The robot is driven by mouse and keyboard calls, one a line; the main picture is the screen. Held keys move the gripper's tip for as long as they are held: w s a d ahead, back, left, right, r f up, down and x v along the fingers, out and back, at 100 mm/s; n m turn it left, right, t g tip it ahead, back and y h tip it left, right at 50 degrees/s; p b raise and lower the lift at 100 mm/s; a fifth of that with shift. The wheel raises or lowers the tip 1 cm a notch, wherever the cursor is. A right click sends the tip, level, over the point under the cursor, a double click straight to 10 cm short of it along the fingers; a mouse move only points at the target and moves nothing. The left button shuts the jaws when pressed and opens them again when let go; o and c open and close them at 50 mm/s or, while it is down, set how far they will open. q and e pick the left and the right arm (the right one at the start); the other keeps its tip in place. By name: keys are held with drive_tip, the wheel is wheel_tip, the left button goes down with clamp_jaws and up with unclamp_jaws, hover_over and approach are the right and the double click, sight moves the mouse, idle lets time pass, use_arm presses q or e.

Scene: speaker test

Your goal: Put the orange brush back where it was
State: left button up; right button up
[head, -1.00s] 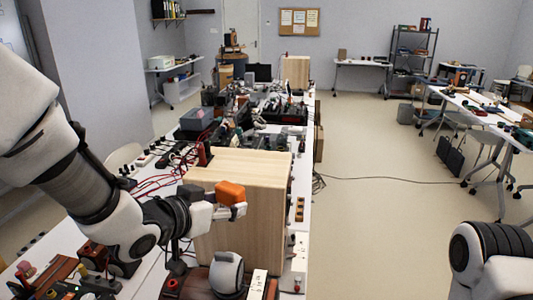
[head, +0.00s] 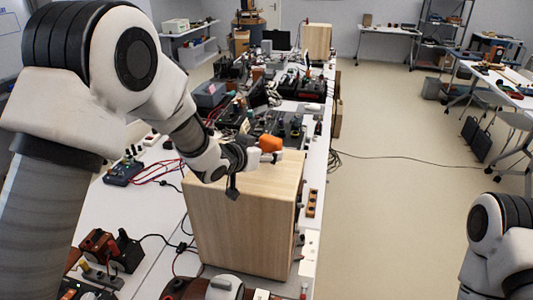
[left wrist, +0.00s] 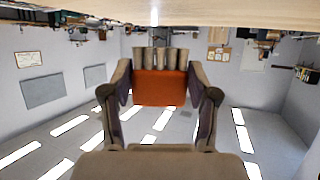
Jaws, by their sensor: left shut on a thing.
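The orange brush (head: 270,143) is held by my left gripper (head: 264,154) over the top of the pale wooden box (head: 238,230). In the left wrist view the orange brush (left wrist: 160,88) sits between the two fingers of the left gripper (left wrist: 161,80). Its pale bristle tufts point toward a wooden surface at the picture's top edge. In the head view the bristles are hidden, and I cannot tell whether the brush touches the box. My right arm shows at the lower right, but its gripper is outside the view.
The white bench (head: 128,215) carries a multimeter with red leads (head: 124,172) left of the box. Dark tools and a grey bin (head: 210,94) crowd the bench behind it. Open floor (head: 385,215) lies further right.

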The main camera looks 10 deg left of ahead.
sight(266, 171)
use_arm(q)
drive_tip(key=shift+w+f, duration=0.2)
drive_tip(key=shift+s+f+p, duration=0.3)
drive_tip(key=shift+f+p, duration=0.1)
drive_tip(key=shift+f, duration=0.1)
drive_tip(key=shift+s+f+p, duration=0.25)
drive_tip(key=shift+f+p, duration=0.15)
drive_tip(key=shift+f, duration=0.25)
drive_tip(key=shift+w+f, duration=0.25)
drive_tip(key=shift+w, duration=0.05)
drive_tip(key=o, duration=1.3)
drive_tip(key=shift+s+r, duration=0.2)
drive_tip(key=shift+s+a+b, duration=0.15)
drive_tip(key=shift+s+b, duration=0.1)
drive_tip(key=shift+b, duration=0.1)
drive_tip(key=b+v, duration=0.3)
drive_tip(key=v, duration=0.8)
use_arm(e)
drive_tip(key=shift+s+f, duration=0.3)
drive_tip(key=shift+f, duration=0.55)
